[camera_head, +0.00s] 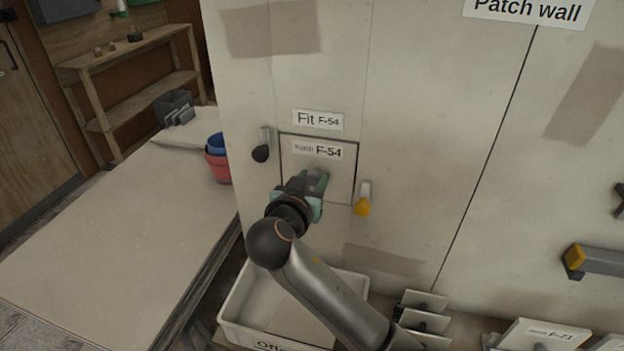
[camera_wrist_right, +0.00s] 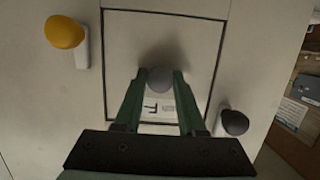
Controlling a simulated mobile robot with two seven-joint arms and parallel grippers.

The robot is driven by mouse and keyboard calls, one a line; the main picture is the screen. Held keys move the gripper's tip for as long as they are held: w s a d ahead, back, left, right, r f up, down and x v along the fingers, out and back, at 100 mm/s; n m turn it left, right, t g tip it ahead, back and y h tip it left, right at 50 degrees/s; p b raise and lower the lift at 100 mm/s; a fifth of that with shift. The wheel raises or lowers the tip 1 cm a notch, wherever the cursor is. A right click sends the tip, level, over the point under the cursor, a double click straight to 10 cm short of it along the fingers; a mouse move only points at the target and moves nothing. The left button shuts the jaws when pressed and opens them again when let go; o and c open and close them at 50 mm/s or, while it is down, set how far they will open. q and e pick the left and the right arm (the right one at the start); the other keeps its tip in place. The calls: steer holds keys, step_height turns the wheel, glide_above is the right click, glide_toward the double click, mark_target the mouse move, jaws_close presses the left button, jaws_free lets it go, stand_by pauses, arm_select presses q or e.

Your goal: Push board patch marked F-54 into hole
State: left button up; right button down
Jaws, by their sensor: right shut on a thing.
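The board patch marked F-54 (camera_head: 337,168) stands upright at the square hole in the pale wall, under a label reading Fit F-54 (camera_head: 318,120). A dark line shows around the patch, also in the right wrist view (camera_wrist_right: 193,40); I cannot tell if it is flush. My right gripper (camera_head: 316,182) is in front of its lower part. In the right wrist view its green fingers (camera_wrist_right: 160,82) are shut on a grey round knob (camera_wrist_right: 160,80) at the patch. The gripper hides the patch's lower left part. My left gripper is not in view.
A black-tipped catch (camera_head: 262,150) is left of the hole and a yellow-tipped catch (camera_head: 363,200) right of it; both hang downward. A white crate (camera_head: 238,300) and several other patches (camera_head: 545,335) stand below. A table (camera_head: 110,235) is at left.

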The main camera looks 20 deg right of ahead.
stand_by(0.3)
steer(key=shift+c, duration=0.9)
jaws_free()
